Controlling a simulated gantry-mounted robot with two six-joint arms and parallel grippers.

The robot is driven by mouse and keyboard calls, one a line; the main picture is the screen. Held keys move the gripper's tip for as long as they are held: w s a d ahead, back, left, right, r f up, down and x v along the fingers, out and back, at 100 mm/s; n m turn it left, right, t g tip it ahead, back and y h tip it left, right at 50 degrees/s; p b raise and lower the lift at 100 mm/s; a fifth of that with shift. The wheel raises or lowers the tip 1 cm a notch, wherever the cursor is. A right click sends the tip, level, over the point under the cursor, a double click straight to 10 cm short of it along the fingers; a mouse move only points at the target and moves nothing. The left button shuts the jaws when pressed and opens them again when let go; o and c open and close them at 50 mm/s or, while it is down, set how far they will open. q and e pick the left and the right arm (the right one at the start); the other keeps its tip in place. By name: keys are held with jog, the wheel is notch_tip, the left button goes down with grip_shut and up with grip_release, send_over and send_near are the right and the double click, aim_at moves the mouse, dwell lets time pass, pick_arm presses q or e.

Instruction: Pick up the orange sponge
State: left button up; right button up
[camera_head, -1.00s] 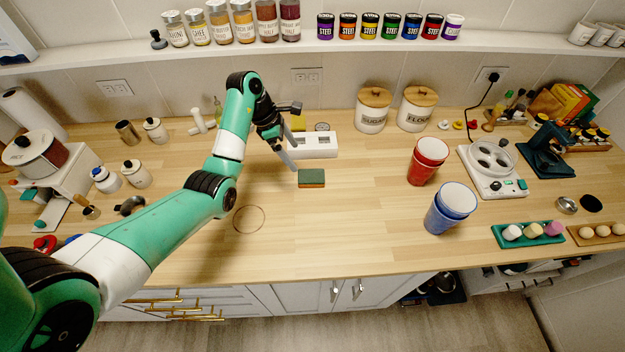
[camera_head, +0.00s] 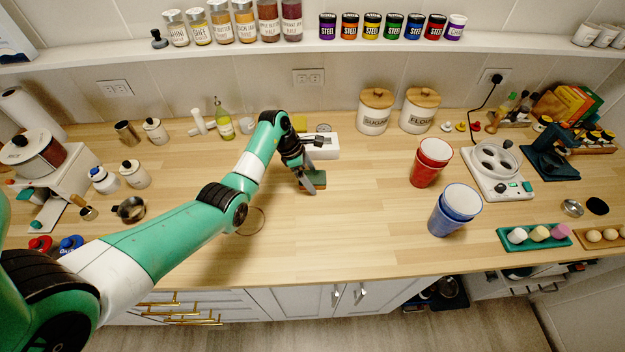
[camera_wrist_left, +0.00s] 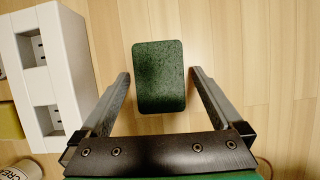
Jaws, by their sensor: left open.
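The sponge (camera_head: 318,182) lies on the wooden counter in front of the white block; it has a dark green top and an orange-brown side. In the left wrist view the sponge (camera_wrist_left: 159,77) shows its green top, between my two fingers. My left gripper (camera_head: 309,187) is open over it and covers part of it in the head view. In the left wrist view the fingers of the gripper (camera_wrist_left: 160,74) flank the sponge with a gap on each side. I cannot tell how far down the fingertips reach beside it. My right gripper is not in view.
The white block (camera_head: 325,152) with square openings stands just behind the sponge. Sugar (camera_head: 373,113) and flour (camera_head: 419,110) canisters stand behind to the right. Red cups (camera_head: 430,163) and blue cups (camera_head: 455,211) stand right. The counter front of the sponge is clear.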

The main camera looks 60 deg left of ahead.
aim_at(320, 178)
pick_arm(q)
jog(key=shift+c, duration=0.3)
jog(key=c, duration=1.2)
jog(key=r, duration=0.4)
jog(key=shift+w+d+r, duration=0.15)
jog(key=shift+w+d, duration=0.1)
jog(key=shift+d, duration=0.1)
jog(key=w+d+r+p, duration=0.1)
jog(key=d+r, duration=0.2)
jog(key=d, duration=0.1)
jog(key=w+d+r+p, duration=0.1)
jog(key=d+r, duration=0.1)
jog(key=d, duration=0.2)
jog(key=w+d+r+p, duration=0.1)
jog(key=w+d+r, duration=0.1)
jog(key=d+r, duration=0.1)
jog(key=shift+d+r, duration=0.35)
jog(key=shift+d, duration=0.4)
